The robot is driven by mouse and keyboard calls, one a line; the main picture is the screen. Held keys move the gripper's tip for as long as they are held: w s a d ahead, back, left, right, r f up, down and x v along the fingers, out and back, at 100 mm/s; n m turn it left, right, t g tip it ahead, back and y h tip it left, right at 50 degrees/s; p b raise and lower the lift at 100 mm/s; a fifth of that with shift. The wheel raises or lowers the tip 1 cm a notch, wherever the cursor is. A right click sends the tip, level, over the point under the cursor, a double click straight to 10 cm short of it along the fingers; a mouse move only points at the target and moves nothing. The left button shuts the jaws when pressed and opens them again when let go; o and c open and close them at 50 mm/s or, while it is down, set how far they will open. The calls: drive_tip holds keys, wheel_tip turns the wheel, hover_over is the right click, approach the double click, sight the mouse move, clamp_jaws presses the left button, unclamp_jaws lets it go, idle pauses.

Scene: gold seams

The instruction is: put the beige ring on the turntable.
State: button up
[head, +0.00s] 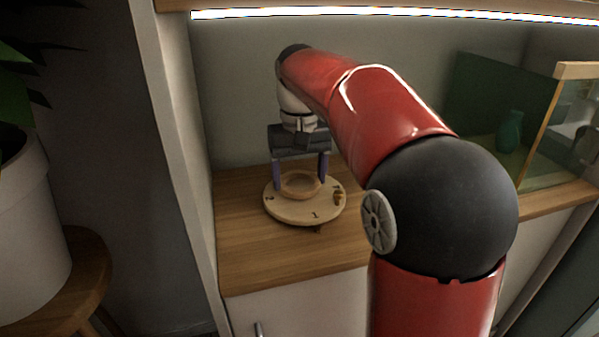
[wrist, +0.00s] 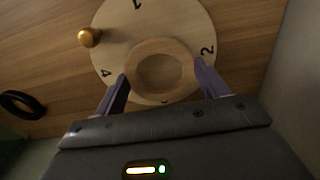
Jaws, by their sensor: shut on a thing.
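The beige ring (head: 300,196) is a light wooden ring between the two purple fingers of my gripper (head: 300,183) in the head view. In the wrist view my gripper (wrist: 160,82) is shut on the ring (wrist: 160,45), with one finger on each side. The turntable (head: 285,212) is a pale round disc with numbers and a small gold knob (head: 339,197). The turntable (wrist: 120,30) also shows in the wrist view, below the ring, which overlaps the disc's side nearest my gripper. Whether the ring touches the disc or hovers just above it is unclear.
A dark ring (wrist: 22,104) lies on the wood at the left of the wrist view. A glass tank (head: 500,110) with a green vase (head: 510,130) stands at the right. A white side panel (head: 180,140) bounds the counter (head: 250,255) on the left.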

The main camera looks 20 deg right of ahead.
drive_tip(key=shift+f+b, duration=0.35)
drive_tip(key=shift+f, duration=0.2)
drive_tip(key=o, duration=1)
drive_tip(key=shift+o, duration=0.2)
